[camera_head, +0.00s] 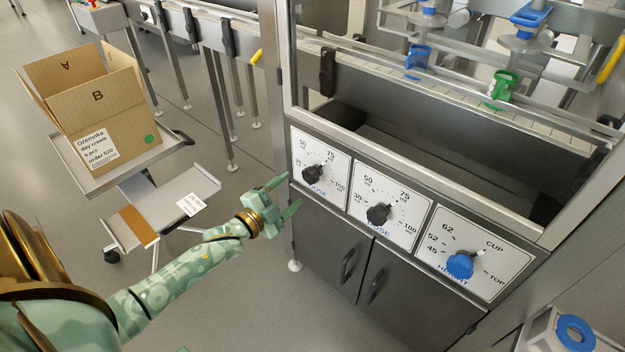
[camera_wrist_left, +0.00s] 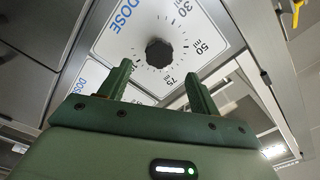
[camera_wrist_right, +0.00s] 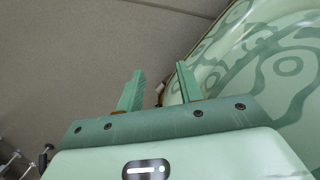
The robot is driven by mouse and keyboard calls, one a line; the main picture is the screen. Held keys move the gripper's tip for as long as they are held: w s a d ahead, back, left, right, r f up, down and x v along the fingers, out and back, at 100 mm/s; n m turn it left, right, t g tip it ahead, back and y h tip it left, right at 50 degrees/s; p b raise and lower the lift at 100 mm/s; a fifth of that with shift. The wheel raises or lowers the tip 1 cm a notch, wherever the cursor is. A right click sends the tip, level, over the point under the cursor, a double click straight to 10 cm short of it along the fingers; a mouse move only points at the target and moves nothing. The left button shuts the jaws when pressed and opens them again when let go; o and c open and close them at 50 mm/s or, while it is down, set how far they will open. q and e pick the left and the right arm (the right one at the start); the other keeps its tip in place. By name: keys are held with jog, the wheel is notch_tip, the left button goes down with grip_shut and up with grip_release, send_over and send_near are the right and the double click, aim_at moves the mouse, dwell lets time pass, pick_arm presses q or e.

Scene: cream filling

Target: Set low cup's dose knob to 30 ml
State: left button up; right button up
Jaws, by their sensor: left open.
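Two white DOSE panels are on the machine front in the head view. The left one has a black knob (camera_head: 313,175), the middle one another black knob (camera_head: 379,214). Both scales carry 50, 75 and 100 marks. My left gripper (camera_head: 290,193) is open and empty, just left of the left panel, apart from its knob. In the left wrist view my open fingers (camera_wrist_left: 158,70) point towards the left black knob (camera_wrist_left: 159,52), with 30, 50 and 75 around it. I cannot read its setting. My right gripper (camera_wrist_right: 160,80) is open and empty over floor, outside the head view.
A blue HEIGHT knob (camera_head: 460,265) is on the right panel. Blue (camera_head: 417,60) and green (camera_head: 502,88) holders stand on the conveyor above. A cardboard box (camera_head: 100,110) stands on a cart at left. Cabinet handles (camera_head: 348,265) project below the panels. Floor before the machine is clear.

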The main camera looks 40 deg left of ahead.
aim_at(307, 179)
pick_arm(q)
jog(key=w, duration=0.2)
jog(key=w+b, duration=0.1)
jog(key=w, duration=0.1)
jog(key=w+b, duration=0.1)
jog(key=w, duration=0.2)
jog(key=shift+d+f, duration=0.3)
jog(key=shift+w+r+b, duration=0.2)
jog(key=shift+w+b, duration=0.15)
jog(key=shift+w, duration=0.3)
pick_arm(e)
jog(key=shift+w+d+f+n, duration=0.2)
jog(key=shift+w+d+f, duration=0.25)
jog(key=shift+f, duration=0.1)
jog(key=shift+w+d+f+n, duration=0.2)
jog(key=shift+w+d+f, duration=0.1)
jog(key=shift+d+f, duration=0.2)
pick_arm(q)
jog(key=c, duration=1)
